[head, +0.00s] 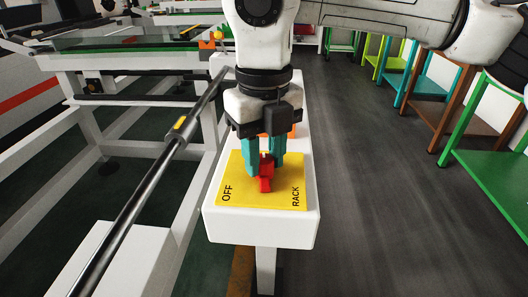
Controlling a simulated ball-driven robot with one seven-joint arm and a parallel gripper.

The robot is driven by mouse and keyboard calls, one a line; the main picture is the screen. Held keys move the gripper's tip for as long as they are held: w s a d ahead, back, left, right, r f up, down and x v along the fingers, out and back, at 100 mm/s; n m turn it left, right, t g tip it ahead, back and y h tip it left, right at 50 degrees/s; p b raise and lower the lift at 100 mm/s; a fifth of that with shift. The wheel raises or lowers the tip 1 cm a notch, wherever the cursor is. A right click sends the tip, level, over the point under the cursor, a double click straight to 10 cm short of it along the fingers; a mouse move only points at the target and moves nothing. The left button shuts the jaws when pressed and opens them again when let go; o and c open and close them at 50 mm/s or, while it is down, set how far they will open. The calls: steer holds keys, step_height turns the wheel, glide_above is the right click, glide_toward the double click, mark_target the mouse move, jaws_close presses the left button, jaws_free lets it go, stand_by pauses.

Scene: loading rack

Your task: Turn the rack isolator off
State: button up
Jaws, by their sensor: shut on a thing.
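The rack isolator is a red handle (265,180) on a yellow plate (250,198). The plate is marked OFF at its left and RACK at its front right. It lies on top of a white box on a post. My gripper (264,168) points down over the plate, its teal fingers shut on the red handle. The fingers and wrist hide part of the handle and the back of the plate, so its exact angle is hard to tell.
A black rail (145,200) with a yellow mark runs diagonally close to the left of the white box (263,228). White rack frames stand further left. Several coloured tables, one of them green (490,185), line the right. The grey floor between is clear.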

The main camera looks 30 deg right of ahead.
steer(key=n, duration=0.4)
steer(key=shift+n, duration=0.4)
steer(key=n+p, duration=0.1)
steer(key=n, duration=0.3)
steer(key=shift+r+n, duration=0.1)
steer(key=shift+n, duration=0.2)
steer(key=n, duration=0.4)
steer(key=shift+p, duration=0.3)
steer(key=shift+n, duration=2.1)
steer(key=o, duration=1)
steer(key=shift+o, duration=0.2)
